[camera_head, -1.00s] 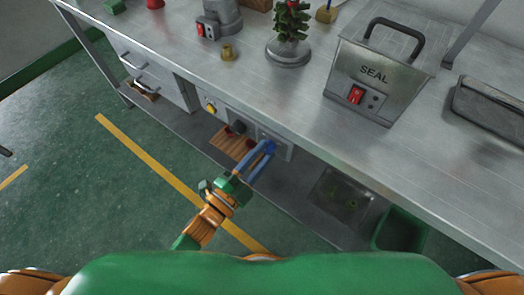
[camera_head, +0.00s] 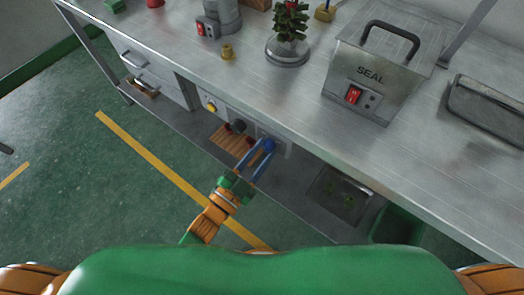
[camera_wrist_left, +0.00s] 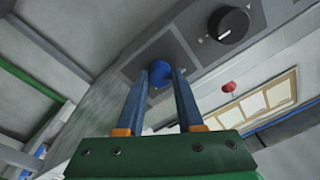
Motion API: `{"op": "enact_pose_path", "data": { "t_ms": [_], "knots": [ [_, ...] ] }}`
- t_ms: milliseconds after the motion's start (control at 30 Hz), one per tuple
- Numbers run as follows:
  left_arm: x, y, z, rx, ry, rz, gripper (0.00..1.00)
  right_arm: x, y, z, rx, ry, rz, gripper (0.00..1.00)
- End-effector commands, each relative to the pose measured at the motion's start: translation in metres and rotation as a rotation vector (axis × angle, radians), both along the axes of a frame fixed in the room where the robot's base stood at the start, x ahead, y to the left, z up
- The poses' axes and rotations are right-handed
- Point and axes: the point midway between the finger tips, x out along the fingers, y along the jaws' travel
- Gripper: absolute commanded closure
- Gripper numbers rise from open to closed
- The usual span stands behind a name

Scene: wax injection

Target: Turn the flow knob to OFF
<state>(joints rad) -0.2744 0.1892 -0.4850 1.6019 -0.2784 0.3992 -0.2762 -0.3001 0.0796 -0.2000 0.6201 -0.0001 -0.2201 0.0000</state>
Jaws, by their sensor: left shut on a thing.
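A blue knob (camera_head: 269,144) sits on the grey control panel along the front edge of the steel workbench. It also shows in the left wrist view (camera_wrist_left: 160,74), between the two blue fingers. My left gripper (camera_head: 266,150) reaches up to the panel and is shut on this blue knob. A black knob (camera_wrist_left: 228,24) with a white pointer line is beside it, apart from the fingers; it also shows in the head view (camera_head: 238,126). The markings around the blue knob cannot be read. My right gripper is not in view.
A yellow button (camera_head: 211,106) is farther left on the panel. A red knob (camera_wrist_left: 228,87) is near a wooden rack below the panel. A SEAL machine (camera_head: 371,75) and a tree of wax pieces (camera_head: 291,22) stand on the bench.

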Motion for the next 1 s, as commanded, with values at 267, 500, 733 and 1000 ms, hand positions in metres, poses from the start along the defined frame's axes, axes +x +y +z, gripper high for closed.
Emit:
{"op": "enact_pose_path", "data": {
  "t_ms": [267,500,733,1000],
  "knots": [
    [0.000,0.000,-0.001,0.000,0.003,0.000,0.62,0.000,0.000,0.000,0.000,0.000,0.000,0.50],
    [0.000,0.000,0.000,0.000,0.002,0.000,0.34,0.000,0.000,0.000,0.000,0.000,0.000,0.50],
    [-0.009,0.006,-0.003,0.001,0.004,0.001,0.34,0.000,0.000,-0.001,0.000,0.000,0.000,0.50],
    [-0.052,0.037,-0.007,0.001,0.004,0.000,0.34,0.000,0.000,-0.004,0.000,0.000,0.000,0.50]
  ]
}}
